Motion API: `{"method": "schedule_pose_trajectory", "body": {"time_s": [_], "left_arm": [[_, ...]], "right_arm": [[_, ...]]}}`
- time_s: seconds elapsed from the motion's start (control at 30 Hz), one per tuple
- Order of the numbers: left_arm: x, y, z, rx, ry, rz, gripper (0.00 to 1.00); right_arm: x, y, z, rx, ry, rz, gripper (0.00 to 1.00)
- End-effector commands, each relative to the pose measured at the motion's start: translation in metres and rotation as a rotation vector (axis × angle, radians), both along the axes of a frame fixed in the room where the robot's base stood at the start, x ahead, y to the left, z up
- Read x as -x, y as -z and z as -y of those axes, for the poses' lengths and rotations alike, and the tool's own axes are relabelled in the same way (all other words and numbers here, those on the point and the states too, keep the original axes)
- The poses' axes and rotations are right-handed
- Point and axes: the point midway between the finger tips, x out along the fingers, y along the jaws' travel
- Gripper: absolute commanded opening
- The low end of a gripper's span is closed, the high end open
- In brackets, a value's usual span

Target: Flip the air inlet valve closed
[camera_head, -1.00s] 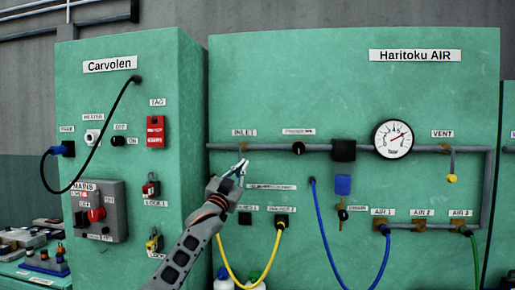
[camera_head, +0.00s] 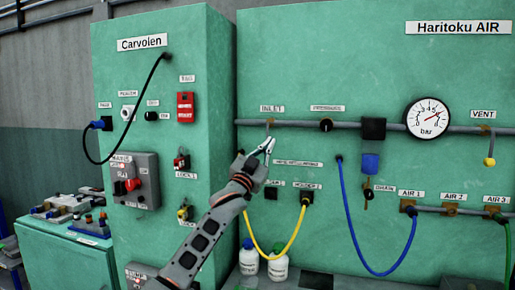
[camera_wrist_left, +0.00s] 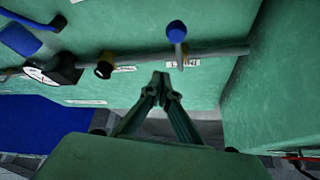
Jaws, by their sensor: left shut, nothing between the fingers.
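The air inlet valve (camera_head: 268,123) sits on the grey pipe below the INLET label (camera_head: 271,108) of the Haritoku AIR panel. Its handle is largely hidden by my fingers in the head view. In the left wrist view, the blue-tipped handle (camera_wrist_left: 176,33) stands out across the pipe, pointing to the picture's top, away from the INLET label. My left gripper (camera_head: 266,146) is just below the valve in the head view; its fingertips (camera_wrist_left: 162,80) are together and empty. In the wrist view they appear apart from the handle. My right gripper is out of view.
The pressure knob (camera_head: 326,125), black regulator (camera_head: 373,129) and gauge (camera_head: 428,117) lie right along the pipe. A yellow hose (camera_head: 284,252) hangs beneath my left gripper. The Carvolen cabinet (camera_head: 220,80) juts forward on the left. White bottles (camera_head: 249,260) stand below.

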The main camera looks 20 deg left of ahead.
Motion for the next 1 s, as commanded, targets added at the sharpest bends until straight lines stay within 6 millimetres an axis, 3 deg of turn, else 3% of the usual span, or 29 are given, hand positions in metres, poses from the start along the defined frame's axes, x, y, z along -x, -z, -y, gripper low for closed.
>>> {"method": "schedule_pose_trajectory", "body": {"time_s": [0.4, 0.87, 1.0], "left_arm": [[0.042, 0.0, -0.025, -0.002, 0.002, 0.0, 0.0], [0.047, 0.0, -0.027, -0.001, 0.003, 0.0, 0.0], [0.047, 0.021, -0.025, 0.001, 0.005, -0.024, 0.0]], "right_arm": [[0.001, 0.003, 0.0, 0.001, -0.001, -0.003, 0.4], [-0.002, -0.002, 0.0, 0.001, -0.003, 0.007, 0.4], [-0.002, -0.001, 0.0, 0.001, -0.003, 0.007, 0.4]]}}
